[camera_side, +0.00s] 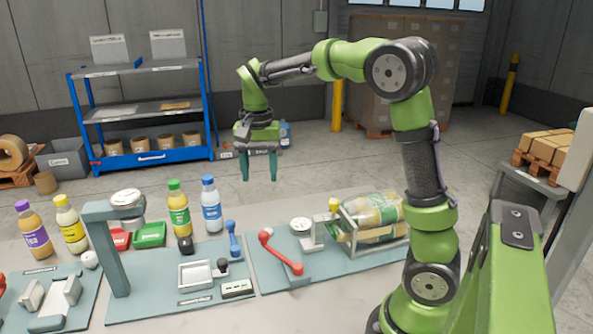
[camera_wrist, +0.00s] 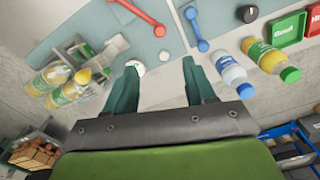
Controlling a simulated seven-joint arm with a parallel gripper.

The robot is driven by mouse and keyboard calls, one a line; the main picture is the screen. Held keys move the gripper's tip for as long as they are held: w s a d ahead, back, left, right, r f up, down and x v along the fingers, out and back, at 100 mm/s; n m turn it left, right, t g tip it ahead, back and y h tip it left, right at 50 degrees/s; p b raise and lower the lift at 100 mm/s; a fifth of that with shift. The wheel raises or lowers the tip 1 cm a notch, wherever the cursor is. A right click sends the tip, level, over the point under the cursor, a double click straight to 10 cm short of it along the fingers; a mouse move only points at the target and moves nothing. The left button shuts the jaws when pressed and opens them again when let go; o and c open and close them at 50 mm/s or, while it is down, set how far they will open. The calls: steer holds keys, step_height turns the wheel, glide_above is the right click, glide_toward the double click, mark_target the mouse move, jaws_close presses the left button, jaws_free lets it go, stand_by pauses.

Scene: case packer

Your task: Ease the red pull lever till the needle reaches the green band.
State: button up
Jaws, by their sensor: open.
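The red pull lever (camera_side: 283,255) lies tilted over the right teal plate in the side view, its round knob at the upper left. It also shows at the top of the wrist view (camera_wrist: 143,17). A round white dial (camera_side: 300,225) stands just behind and right of the lever; it also shows by my left fingertip in the wrist view (camera_wrist: 138,68). Its needle and green band are too small to make out. My gripper (camera_side: 259,180) hangs pointing down, open and empty, well above the table and apart from the lever. Its two teal fingers also show in the wrist view (camera_wrist: 160,70).
A blue lever (camera_side: 233,240) stands left of the red one. A rack with yellow-filled bottles (camera_side: 375,215) lies right of the dial. Green-capped (camera_side: 178,208) and blue (camera_side: 211,205) bottles stand behind the middle plate. A teal post (camera_side: 110,250) rises at left.

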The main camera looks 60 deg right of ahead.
steer(key=m, duration=0.4)
glide_toward(264, 232)
step_height(264, 232, down, 9)
steer(key=shift+a+f, duration=0.1)
stand_by(0.4)
jaws_close()
